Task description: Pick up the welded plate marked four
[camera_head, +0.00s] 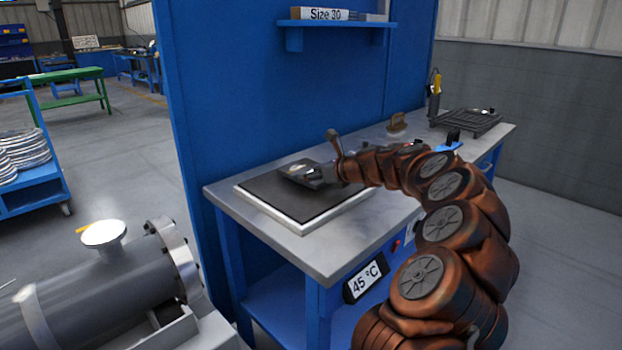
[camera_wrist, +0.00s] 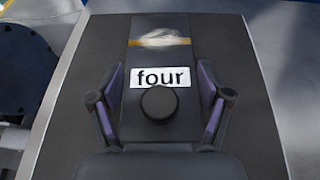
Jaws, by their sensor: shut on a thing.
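The welded plate (camera_wrist: 160,52) is a flat dark plate with a white label reading "four" and a pale weld bead with a yellowish line across it. It lies over the black pad (camera_wrist: 75,95); I cannot tell if it touches the pad. My gripper (camera_wrist: 160,98) has a finger along each side of the plate and is shut on it, at the label. In the head view my gripper (camera_head: 318,175) is low over the light-rimmed black pad (camera_head: 260,193), with the plate (camera_head: 297,168) at its tip, small and partly hidden by the gripper.
The pad lies on a metal-topped blue workbench (camera_head: 330,258) with a "45 °C" display (camera_head: 366,281). A lever with a knob (camera_head: 334,142) stands behind the gripper. A dark rack tray (camera_head: 468,121) is at the bench's far right. A blue panel with a "Size 30" shelf (camera_head: 335,22) rises behind.

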